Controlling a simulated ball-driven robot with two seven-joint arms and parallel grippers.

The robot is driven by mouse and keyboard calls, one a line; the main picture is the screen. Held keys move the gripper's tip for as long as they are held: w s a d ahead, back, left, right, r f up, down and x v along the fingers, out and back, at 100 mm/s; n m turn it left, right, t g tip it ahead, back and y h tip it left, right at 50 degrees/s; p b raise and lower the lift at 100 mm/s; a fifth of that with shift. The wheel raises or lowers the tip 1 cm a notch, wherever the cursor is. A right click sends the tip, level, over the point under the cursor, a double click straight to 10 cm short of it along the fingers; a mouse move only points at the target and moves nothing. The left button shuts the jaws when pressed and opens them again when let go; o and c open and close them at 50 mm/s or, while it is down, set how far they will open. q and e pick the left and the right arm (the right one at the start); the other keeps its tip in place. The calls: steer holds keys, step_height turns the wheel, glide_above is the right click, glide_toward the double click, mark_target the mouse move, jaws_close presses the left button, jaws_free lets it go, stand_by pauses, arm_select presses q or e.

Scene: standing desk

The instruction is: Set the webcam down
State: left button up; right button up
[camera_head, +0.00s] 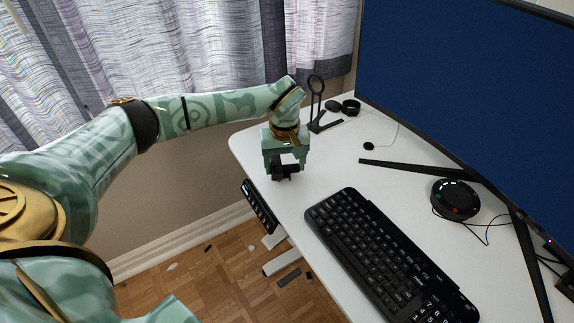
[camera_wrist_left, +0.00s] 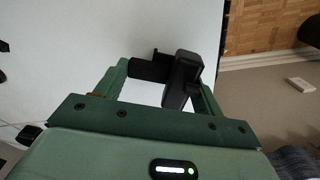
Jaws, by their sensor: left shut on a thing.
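The webcam (camera_head: 288,170) is a small black device between the fingers of my left gripper (camera_head: 284,168), over the far left part of the white desk (camera_head: 335,170). The left wrist view shows the webcam (camera_wrist_left: 180,78) across the green fingertips of the gripper (camera_wrist_left: 165,85), close to the desk edge. My left gripper is shut on it. I cannot tell whether the webcam touches the desktop. My right gripper is not in view.
A black keyboard (camera_head: 385,255) lies to the right of the gripper. A black stand (camera_head: 317,105) is behind it. A round speakerphone (camera_head: 455,199) sits under the large monitor (camera_head: 480,80). A control panel (camera_head: 259,205) hangs at the desk edge. The desktop between gripper and monitor foot is clear.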

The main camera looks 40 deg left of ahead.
mark_target(285, 167)
arm_select(q)
steer(key=shift+r, duration=0.15)
steer(key=o, duration=1.3)
step_height(285, 167, up, 12)
steer(key=p, duration=0.4)
steer(key=shift+p, duration=0.4)
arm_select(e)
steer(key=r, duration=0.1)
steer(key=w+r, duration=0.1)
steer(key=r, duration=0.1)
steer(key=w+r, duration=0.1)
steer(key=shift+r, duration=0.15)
